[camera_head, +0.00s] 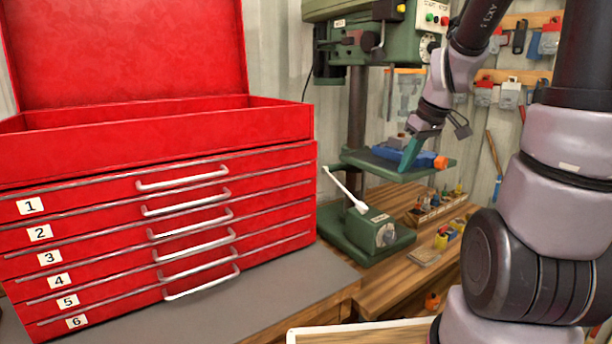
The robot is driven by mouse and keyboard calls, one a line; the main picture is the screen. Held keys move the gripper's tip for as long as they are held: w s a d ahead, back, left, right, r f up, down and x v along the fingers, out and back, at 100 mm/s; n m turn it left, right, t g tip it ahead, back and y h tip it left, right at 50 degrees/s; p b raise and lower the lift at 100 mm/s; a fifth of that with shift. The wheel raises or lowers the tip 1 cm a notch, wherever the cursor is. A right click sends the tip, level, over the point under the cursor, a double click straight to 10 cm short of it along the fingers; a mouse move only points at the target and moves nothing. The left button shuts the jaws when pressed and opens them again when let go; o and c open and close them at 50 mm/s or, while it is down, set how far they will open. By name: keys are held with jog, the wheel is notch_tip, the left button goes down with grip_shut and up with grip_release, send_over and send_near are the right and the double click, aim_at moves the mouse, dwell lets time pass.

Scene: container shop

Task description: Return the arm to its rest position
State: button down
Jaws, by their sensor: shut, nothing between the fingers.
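My arm (530,265) comes up at the right side of the picture, bends at the top right and reaches back down and away. My gripper (410,154) hangs at its end with teal fingers pointing down, in front of the drill press table. The fingers are together and hold nothing. I cannot tell whether the fingertips touch the blue vise (388,157) behind them.
A red tool chest (120,215) with an open lid and numbered, shut drawers fills the left. A green drill press (362,50) stands behind my gripper. A wooden tray of small tools (436,212) lies on the bench. Tools hang on wall racks (515,75).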

jog(key=s+a+r+m+t, duration=0.3)
jog(key=s+r+m, duration=0.6)
jog(key=s+r, duration=0.4)
jog(key=shift+a, duration=0.7)
